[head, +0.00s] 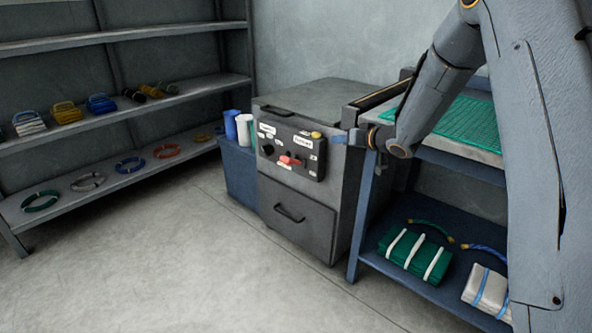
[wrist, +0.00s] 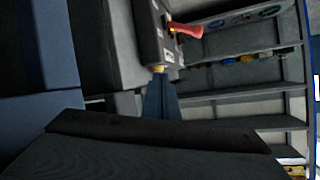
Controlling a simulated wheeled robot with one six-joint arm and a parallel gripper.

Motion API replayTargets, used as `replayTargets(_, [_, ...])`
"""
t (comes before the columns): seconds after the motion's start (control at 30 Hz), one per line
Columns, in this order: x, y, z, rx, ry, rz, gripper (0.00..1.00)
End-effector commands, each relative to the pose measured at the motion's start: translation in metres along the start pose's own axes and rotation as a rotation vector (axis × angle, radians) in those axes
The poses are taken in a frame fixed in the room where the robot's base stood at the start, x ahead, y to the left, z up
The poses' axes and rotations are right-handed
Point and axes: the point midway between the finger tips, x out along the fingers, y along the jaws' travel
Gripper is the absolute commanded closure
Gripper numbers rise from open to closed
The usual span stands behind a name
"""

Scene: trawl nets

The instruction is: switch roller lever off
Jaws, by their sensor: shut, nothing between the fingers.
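The roller lever appears to be the red handle (head: 290,160) low on the dark control panel (head: 298,171) of a grey cabinet; the panel's labels are too small to read. The red handle also shows near the top of the wrist view (wrist: 186,29), sticking out from the panel. My gripper (head: 338,137) is shut and empty, just right of the panel's upper right corner. It is apart from the red handle, up and to its right.
The panel also carries a black knob (head: 268,150) and a yellow button (head: 316,135). A drawer handle (head: 289,213) juts out below. A blue-framed rack (head: 358,225) with green netting stands right of the cabinet. Shelves (head: 130,182) with rope coils line the left wall. The floor (head: 180,260) in front is clear.

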Motion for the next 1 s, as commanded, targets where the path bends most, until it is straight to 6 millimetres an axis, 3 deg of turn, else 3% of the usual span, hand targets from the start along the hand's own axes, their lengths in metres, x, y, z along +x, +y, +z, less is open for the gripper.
replayTargets(0.03, [0.023, 0.002, 0.016, 0.008, 0.012, -0.073, 1.0])
replayTargets(0.2, [0.057, -0.014, 0.042, 0.043, 0.02, -0.292, 1.0])
replayTargets(0.4, [0.066, -0.025, 0.058, 0.067, 0.006, -0.412, 1.0])
replayTargets(0.8, [0.067, -0.027, 0.058, 0.068, 0.004, -0.421, 1.0])
replayTargets(1.0, [0.087, -0.036, 0.058, 0.068, 0.004, -0.422, 1.0])
